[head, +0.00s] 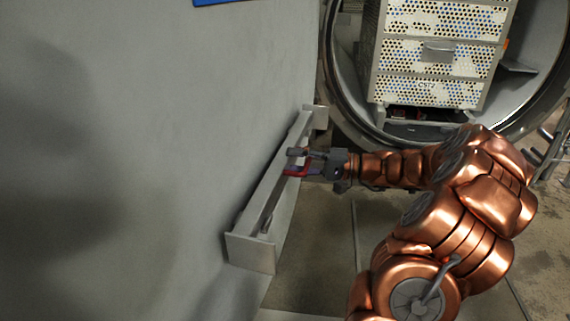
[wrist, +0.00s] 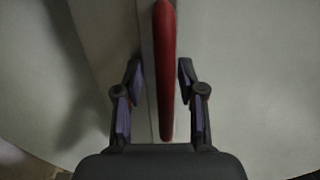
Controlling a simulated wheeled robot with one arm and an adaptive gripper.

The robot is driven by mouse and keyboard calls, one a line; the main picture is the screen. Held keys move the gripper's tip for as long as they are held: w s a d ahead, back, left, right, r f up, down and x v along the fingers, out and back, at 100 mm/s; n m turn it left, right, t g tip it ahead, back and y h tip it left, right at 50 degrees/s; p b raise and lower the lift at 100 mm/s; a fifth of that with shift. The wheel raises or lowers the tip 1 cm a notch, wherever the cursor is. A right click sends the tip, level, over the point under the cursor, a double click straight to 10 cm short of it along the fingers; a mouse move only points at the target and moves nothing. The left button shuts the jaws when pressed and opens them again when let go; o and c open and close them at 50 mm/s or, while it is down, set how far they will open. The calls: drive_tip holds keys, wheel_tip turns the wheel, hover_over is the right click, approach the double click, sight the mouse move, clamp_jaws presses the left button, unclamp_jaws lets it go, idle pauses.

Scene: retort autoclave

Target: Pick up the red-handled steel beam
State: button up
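The steel beam (head: 270,205) is long and grey and runs along the wall at a slant, between a near end plate and a far end plate. Its red handle (head: 296,172) sticks out around the middle. My gripper (head: 300,163) is at the handle, reaching in from the right. In the wrist view the red handle (wrist: 167,70) stands lengthwise between the two fingers of my gripper (wrist: 160,78). The fingers are apart, with a gap on each side of the handle. Part of the handle is hidden by the gripper in the head view.
A large grey wall (head: 150,130) fills the left, close behind the beam. The round autoclave opening (head: 338,110) is at the upper right, with a stack of perforated trays (head: 436,52) inside. Bare floor (head: 325,235) lies below my arm.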

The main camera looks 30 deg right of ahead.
clamp_jaws()
drive_tip(key=shift+r, duration=0.1)
idle(0.4)
